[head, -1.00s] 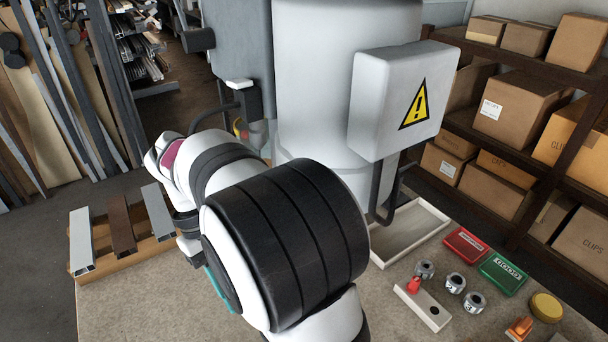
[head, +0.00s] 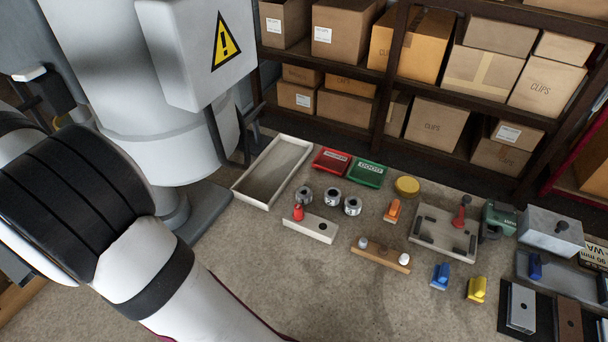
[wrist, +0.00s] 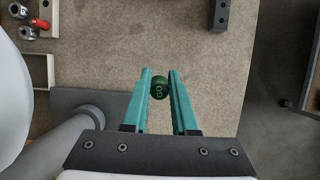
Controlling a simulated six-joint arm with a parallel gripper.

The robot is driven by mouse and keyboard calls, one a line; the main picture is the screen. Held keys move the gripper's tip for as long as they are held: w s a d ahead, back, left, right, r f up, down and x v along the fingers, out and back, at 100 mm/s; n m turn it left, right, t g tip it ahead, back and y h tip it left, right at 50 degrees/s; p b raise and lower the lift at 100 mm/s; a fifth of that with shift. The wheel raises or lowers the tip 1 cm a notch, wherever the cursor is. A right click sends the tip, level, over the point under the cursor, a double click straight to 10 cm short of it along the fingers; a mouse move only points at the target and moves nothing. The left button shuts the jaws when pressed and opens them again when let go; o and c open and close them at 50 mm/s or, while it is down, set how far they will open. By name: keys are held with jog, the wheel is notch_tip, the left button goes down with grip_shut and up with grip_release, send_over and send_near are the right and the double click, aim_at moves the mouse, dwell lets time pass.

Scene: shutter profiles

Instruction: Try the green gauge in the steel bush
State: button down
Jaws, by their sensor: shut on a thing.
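My gripper (wrist: 160,92) is in the wrist view, its two teal fingers shut on the green gauge (wrist: 160,87). The gauge's round green end faces the camera, marked "GO"; the rest of it is hidden. Below is plain bench top, with no bush under the gauge. In the head view three steel-looking bushes stand in a group: left (head: 303,195), middle (head: 333,197) and right (head: 352,206). I cannot tell them apart by material. A red gauge (head: 298,212) stands in a pale block (head: 318,229) with an empty hole. My gripper is outside the head view.
A pale tray (head: 240,194) lies left of the bushes. Red (head: 331,161) and green (head: 366,174) boxes lie behind them. A wooden strip (head: 381,256) and an orange stamp-like piece (head: 392,211) are to the right. The front middle of the bench (head: 345,300) is clear.

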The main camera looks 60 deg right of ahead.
jog(key=shift+r, duration=3.5)
jog(key=shift+f, duration=0.1)
